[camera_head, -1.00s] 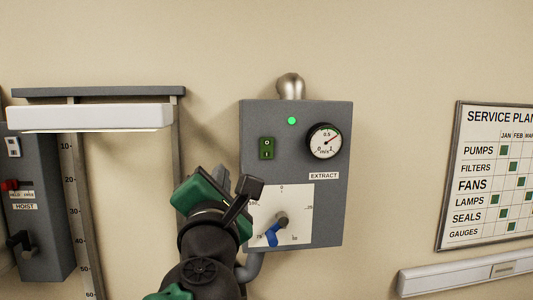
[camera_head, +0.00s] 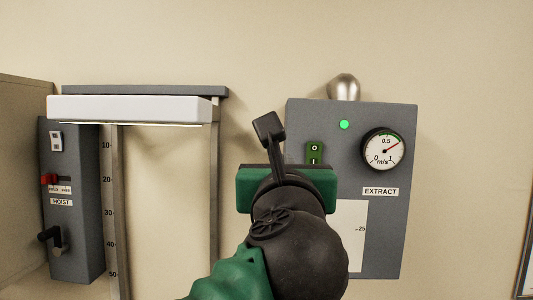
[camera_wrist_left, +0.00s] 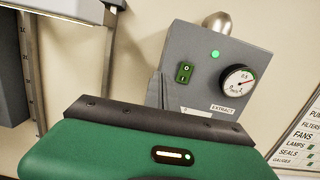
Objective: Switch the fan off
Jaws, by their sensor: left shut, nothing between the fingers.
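The grey EXTRACT box (camera_head: 385,235) hangs on the wall right of centre. It bears a green rocker switch (camera_head: 314,150) marked O above I; which side is pressed in, I cannot tell. The switch also shows clear in the left wrist view (camera_wrist_left: 184,73). A green lamp (camera_head: 344,125) is lit, and the round m/s gauge (camera_head: 384,150) has its needle past 0.5. My left gripper (camera_head: 286,180) is shut and empty, in front of the box's left part and below the switch in the picture. Its fingertips are mostly hidden. My right gripper is not in view.
My arm covers most of the white dial plate (camera_head: 352,225) and its blue-handled knob. At left are a lit white lamp (camera_head: 135,109) on a frame and the HOIST box (camera_head: 85,240). A service plan board (camera_wrist_left: 303,130) hangs at right.

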